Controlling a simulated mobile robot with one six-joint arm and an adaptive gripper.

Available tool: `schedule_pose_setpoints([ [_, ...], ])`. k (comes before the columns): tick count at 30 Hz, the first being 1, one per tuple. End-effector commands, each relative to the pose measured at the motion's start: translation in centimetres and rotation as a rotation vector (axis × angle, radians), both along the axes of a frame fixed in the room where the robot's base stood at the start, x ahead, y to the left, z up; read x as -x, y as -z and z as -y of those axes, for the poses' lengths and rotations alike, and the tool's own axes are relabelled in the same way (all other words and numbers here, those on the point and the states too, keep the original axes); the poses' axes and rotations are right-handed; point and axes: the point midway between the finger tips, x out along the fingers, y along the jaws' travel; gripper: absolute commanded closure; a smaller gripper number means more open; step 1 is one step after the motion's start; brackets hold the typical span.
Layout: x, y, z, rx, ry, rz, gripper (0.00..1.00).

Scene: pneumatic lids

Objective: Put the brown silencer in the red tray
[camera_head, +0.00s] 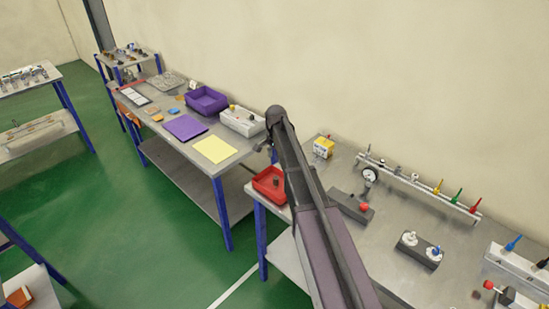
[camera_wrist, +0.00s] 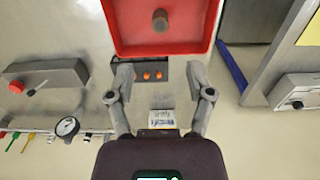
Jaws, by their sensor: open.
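The red tray (camera_head: 264,191) stands at the near left corner of the right bench. It also fills the top of the wrist view (camera_wrist: 116,28). A small brown cylinder that looks like the silencer (camera_wrist: 160,21) stands inside the tray, apart from its walls; it shows as a dark spot in the head view (camera_head: 277,181). My gripper (camera_wrist: 160,74) is open and empty, its fingertips just short of the tray's near wall in the wrist view. In the head view my arm hides part of the bench beside the tray.
The left bench holds a purple tray (camera_head: 206,99), a purple mat (camera_head: 186,127) and a yellow mat (camera_head: 215,149).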

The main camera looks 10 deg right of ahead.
Motion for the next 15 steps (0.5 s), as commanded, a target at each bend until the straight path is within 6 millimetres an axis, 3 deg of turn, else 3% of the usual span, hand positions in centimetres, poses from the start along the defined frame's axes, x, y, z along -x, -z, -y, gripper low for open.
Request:
schedule_pose_setpoints([
  [8, 0.8, 0.0, 0.0, 0.000, -0.019, 0.000, 0.32],
  [11, 2.4, 0.0, 0.0, 0.000, -0.060, 0.000, 0.32],
  [15, 6.1, 0.0, -0.1, 0.000, -0.165, 0.000, 0.32],
])
